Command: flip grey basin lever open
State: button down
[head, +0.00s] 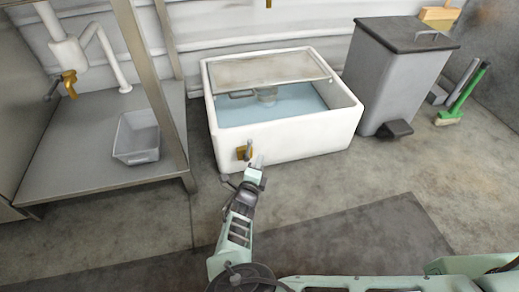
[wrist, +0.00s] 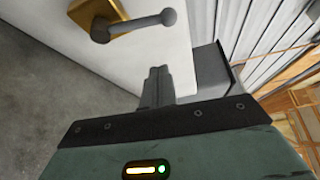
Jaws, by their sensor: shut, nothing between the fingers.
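The grey basin lever (wrist: 137,25) is a short bar with a round knob end, mounted on a brass plate (wrist: 94,13) on the basin's white wall. In the head view the brass plate (head: 241,154) sits low on the front of the white basin (head: 300,147), which holds pale blue water. My gripper (head: 258,161) is just right of the lever, close to the basin front. In the wrist view my gripper's fingers (wrist: 157,82) are together and empty, with the lever beyond them and a visible gap between.
A grey pedal bin (head: 385,85) stands right of the basin. A metal-framed bench with a grey tub (head: 136,137) and a brass tap (head: 69,83) is at left. A green-handled brush (head: 463,95) leans far right. The floor in front of the basin is clear.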

jog(key=shift+p+v, duration=0.75)
jog(key=shift+v, duration=1.9)
jog(key=shift+d, duration=0.1)
jog(key=s+d+r+m+g+h+p, duration=0.25)
jog(key=d+r+m+g, duration=0.35)
jog(key=m, duration=0.4)
jog(key=s+d+r+m+g+h+p, duration=0.1)
jog(key=s+d+r+m+g+h, duration=0.15)
jog(key=d+r+m+g, duration=0.55)
jog(key=s+d+r+m+g+y+p, duration=0.1)
jog(key=s+r+m+y+p, duration=0.15)
jog(key=s+r+m, duration=0.65)
jog(key=s+d+r+m+g+y+p, duration=0.1)
jog(key=s+r+m+y, duration=0.5)
jog(key=r, duration=0.5)
jog(key=s+d+r+m+g+y+p, duration=0.1)
jog(key=s+r+m+y, duration=0.1)
jog(key=s+r+m, duration=0.6)
notch_tip(320, 180, up, 41)
jog(key=w+m+p, duration=0.1)
jog(key=w+p, duration=0.1)
jog(key=p, duration=3.6)
